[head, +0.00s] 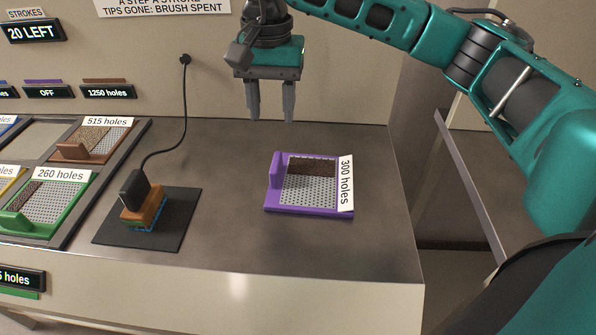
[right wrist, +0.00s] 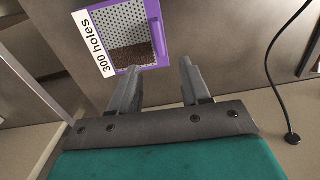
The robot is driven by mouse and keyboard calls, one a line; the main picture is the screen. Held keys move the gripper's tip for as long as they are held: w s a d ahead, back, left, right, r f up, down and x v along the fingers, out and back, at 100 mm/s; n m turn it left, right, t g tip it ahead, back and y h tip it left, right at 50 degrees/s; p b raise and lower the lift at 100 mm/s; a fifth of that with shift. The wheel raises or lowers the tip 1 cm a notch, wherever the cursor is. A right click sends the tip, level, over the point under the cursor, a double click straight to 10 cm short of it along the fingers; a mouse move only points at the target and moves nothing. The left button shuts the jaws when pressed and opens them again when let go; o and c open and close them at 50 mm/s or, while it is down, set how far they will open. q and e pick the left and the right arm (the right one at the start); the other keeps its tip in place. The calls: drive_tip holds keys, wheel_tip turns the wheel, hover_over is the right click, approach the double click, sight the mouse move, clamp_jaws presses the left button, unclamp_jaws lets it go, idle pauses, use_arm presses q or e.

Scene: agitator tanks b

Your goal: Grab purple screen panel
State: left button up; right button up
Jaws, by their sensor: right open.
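The purple screen panel (head: 309,208) lies flat on the grey counter, with a perforated metal sheet, a raised purple tab on its left side and a "300 holes" label on its right. A dark brown patch covers the far part of its mesh. My right gripper (head: 270,118) is open and empty, above and behind the panel, apart from it. In the right wrist view the panel (right wrist: 161,38) shows beyond the fingertips (right wrist: 160,70), partly cut off by the top edge. My left gripper is not in view.
A rack (head: 112,150) at left holds other panels, including a brown one (head: 72,152) and a green one (head: 28,222). A corded block-shaped tool (head: 136,190) stands on a dark mat (head: 176,232). The counter around the purple panel is clear. A wall (head: 340,70) rises behind.

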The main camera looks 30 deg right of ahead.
hover_over(275, 161)
drive_tip(key=f, duration=0.6)
drive_tip(key=shift+d+f, duration=0.3)
drive_tip(key=shift+a+f, duration=0.2)
drive_tip(key=shift+f, duration=2.75)
drive_tip(key=shift+c, duration=0.4)
clamp_jaws()
